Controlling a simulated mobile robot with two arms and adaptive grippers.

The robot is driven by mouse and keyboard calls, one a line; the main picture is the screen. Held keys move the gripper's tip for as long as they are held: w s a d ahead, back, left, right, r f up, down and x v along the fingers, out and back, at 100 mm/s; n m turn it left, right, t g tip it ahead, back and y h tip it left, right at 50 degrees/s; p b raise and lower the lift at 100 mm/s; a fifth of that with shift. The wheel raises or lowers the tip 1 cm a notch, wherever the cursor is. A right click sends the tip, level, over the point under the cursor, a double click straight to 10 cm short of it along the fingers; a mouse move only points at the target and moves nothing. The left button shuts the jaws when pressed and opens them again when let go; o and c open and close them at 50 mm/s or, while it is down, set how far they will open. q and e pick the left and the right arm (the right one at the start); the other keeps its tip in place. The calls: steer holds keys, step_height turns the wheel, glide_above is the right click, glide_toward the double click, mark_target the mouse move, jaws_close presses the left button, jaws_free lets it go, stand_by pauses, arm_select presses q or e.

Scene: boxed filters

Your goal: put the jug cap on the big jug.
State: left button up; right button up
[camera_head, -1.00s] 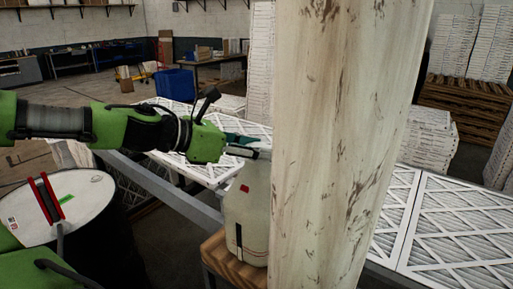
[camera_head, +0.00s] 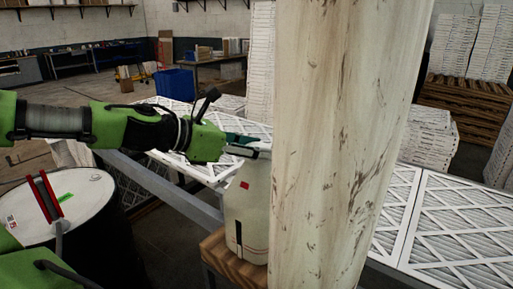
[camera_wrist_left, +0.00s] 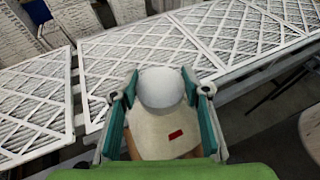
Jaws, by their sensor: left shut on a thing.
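The big jug (camera_head: 247,212) is a pale, upright container with a red mark and a dark vertical strip. It stands on a wooden-topped stand (camera_head: 217,246), its right side hidden by a post. My left gripper (camera_head: 255,150) is at the top of the jug. In the left wrist view, a white rounded jug cap (camera_wrist_left: 162,88) sits between the teal fingers of that gripper (camera_wrist_left: 160,95), which is shut on it. The jug (camera_wrist_left: 160,140) with its red mark shows just beyond and below the cap. I cannot tell whether cap and jug touch. My right gripper is out of view.
A thick scuffed pale post (camera_head: 345,140) stands close to the right of the jug. White filters (camera_head: 465,215) lie on the conveyor frame behind. A white-topped drum (camera_head: 85,205) with a red-edged object stands at the left. A blue bin (camera_head: 175,84) is further back.

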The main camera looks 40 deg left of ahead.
arm_select(q)
steer(key=o, duration=0.8)
steer(key=o, duration=0.6)
steer(key=shift+c, duration=0.2)
steer(key=shift+r+p, duration=2.9)
steer(key=shift+r, duration=1.1)
